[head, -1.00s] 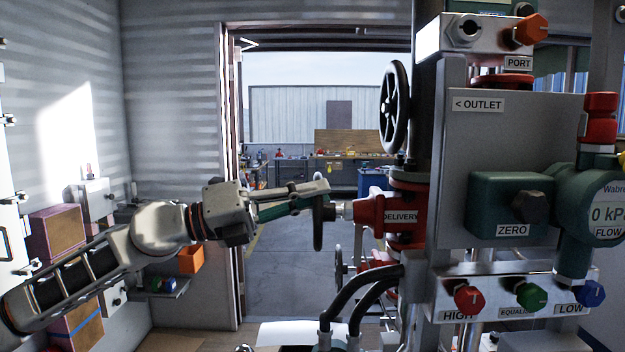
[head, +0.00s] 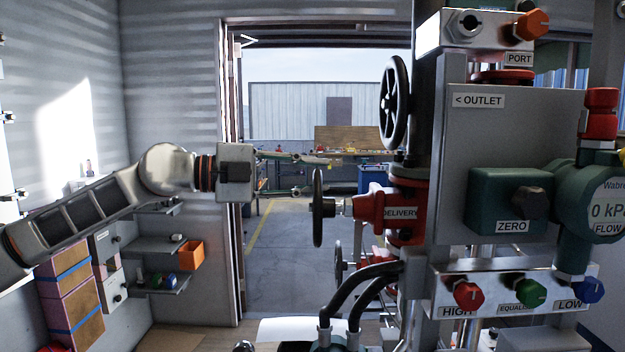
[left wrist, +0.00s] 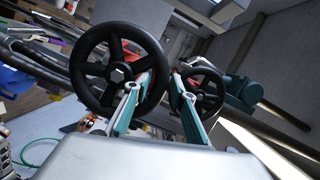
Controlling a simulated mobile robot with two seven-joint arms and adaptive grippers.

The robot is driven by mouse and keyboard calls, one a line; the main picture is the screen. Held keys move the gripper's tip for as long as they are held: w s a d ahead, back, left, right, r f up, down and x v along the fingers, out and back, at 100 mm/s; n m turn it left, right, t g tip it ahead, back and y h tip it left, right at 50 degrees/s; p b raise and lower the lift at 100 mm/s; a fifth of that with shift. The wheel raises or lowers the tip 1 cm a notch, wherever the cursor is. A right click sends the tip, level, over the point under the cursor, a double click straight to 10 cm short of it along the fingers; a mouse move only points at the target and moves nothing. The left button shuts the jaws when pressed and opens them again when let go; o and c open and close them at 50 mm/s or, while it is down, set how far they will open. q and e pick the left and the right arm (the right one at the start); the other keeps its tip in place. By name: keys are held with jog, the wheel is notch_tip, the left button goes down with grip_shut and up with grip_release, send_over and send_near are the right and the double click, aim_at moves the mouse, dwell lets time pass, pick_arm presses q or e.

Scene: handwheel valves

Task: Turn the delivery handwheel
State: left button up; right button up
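The delivery handwheel (head: 317,207) is a dark wheel seen edge-on in the head view, on a stem left of the red valve body labelled DELIVERY (head: 400,213). My left gripper (head: 318,174) reaches in from the left at the height of the wheel's upper part. The open fingers (left wrist: 156,80) show there too. Contact with the wheel cannot be told. My right gripper is out of view.
A second black handwheel (head: 394,103) stands above the valve, and another wheel (head: 339,264) sits lower. Black hoses (head: 360,292) curve below. The grey panel (head: 512,135) with knobs fills the right. Wall shelves (head: 160,282) stand at left. The doorway floor is open.

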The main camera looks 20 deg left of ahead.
pick_arm(q)
jog(key=shift+s+f, duration=0.1)
jog(key=shift+f, duration=0.15)
jog(key=shift+s+a+r+b, duration=0.15)
jog(key=shift+s+a, duration=0.1)
jog(key=shift+a, duration=0.6)
jog(key=shift+s+a+f+b, duration=0.1)
jog(key=shift+s+a+b, duration=0.1)
jog(key=shift+a, duration=0.6)
jog(key=shift+s+a, duration=0.3)
jog(key=shift+a, duration=0.65)
jog(key=shift+s+a, duration=0.25)
jog(key=shift+a, duration=0.7)
jog(key=v, duration=1.2)
